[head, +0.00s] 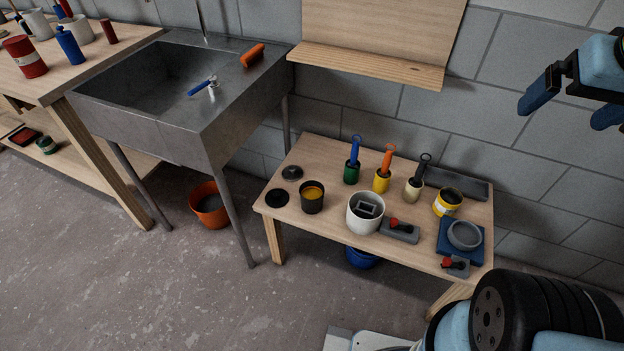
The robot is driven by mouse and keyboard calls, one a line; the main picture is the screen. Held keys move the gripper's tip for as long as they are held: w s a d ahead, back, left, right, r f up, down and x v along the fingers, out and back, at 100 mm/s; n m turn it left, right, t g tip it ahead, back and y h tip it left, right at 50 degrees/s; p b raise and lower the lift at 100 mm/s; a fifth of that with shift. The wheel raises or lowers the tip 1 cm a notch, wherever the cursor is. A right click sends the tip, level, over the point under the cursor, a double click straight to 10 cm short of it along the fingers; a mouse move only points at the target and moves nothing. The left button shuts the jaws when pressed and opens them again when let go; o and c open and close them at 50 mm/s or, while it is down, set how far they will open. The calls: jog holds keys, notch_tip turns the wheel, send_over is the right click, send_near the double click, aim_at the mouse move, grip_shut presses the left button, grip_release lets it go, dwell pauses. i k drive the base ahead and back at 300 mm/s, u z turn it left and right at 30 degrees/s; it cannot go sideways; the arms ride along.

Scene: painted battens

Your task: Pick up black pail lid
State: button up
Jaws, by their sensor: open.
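A flat black lid (277,197) lies on the left end of the low wooden table, near its front left corner. A second dark round lid (292,173), with a small raised middle, lies just behind it. A black pail (312,198) with orange-yellow contents stands open to the right of the lids. My gripper (564,117) is at the upper right, in front of the block wall, open and empty, its blue fingers apart. It is far to the right of the lids and well above the table.
The low wooden table (331,159) also carries a white pail (365,212), several brushes in coloured pots, a yellow tin (447,202) and a grey ring on a blue block (461,246). A metal sink (185,136) stands to the left, with an orange bucket (209,205) beneath.

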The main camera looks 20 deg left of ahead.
aim_at(276, 198)
jog(key=u, duration=1.1)
